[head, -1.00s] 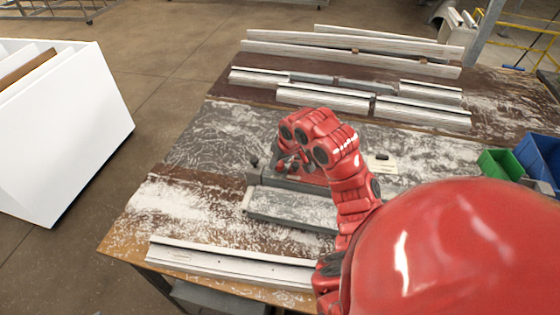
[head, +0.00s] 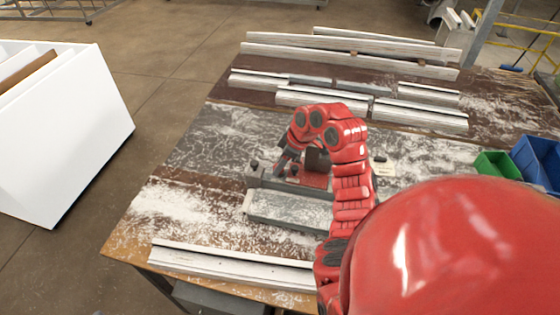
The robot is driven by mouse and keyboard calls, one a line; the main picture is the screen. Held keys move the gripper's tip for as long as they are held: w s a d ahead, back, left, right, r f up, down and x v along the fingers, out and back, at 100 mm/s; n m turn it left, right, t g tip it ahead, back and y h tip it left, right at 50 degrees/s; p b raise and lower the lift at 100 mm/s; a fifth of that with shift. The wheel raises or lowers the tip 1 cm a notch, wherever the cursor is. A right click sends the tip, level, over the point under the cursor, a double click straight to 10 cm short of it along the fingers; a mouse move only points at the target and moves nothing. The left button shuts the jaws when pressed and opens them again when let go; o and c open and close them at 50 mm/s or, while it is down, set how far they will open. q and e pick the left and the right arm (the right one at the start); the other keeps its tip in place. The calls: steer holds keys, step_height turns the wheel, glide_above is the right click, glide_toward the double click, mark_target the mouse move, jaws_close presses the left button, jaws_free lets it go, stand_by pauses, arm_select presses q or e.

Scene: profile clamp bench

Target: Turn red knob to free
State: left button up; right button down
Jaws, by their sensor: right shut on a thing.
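The clamp (head: 262,182) is a grey fixture on the bench with a red plate (head: 315,180) on top. The red knob (head: 293,169) is a small red part on the clamp, partly covered by my gripper. My right gripper (head: 284,167) reaches down over the clamp from the right, its dark fingers shut at the knob. The fingertips are small and partly hidden, so the knob's exact angle cannot be read. A dark brown block (head: 318,160) stands behind the red plate. My left gripper is not in view.
A grey bar (head: 285,207) lies in front of the clamp, and a white profile (head: 230,263) along the bench's front edge. Several white profiles (head: 350,54) lie at the back. A green bin (head: 497,163) and a blue bin (head: 540,158) stand at the right.

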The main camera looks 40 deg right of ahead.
steer(key=n+p, duration=0.1)
steer(key=n+g+y+p, duration=0.1)
steer(key=n, duration=0.1)
steer(key=n+p, duration=0.2)
steer(key=shift+w+r+g, duration=0.2)
steer(key=shift+r+g, duration=0.1)
steer(key=shift+d+n+g+y+p, duration=0.1)
steer(key=shift+n+g+y+p, duration=0.25)
steer(key=shift+n, duration=0.65)
steer(key=shift+d+f+n+g+p, duration=0.15)
steer(key=shift+n+g+p, duration=0.25)
steer(key=shift+n, duration=0.7)
steer(key=shift+f+n, duration=0.1)
steer(key=shift+n, duration=0.2)
steer(key=shift+c, duration=2.2)
jaws_free()
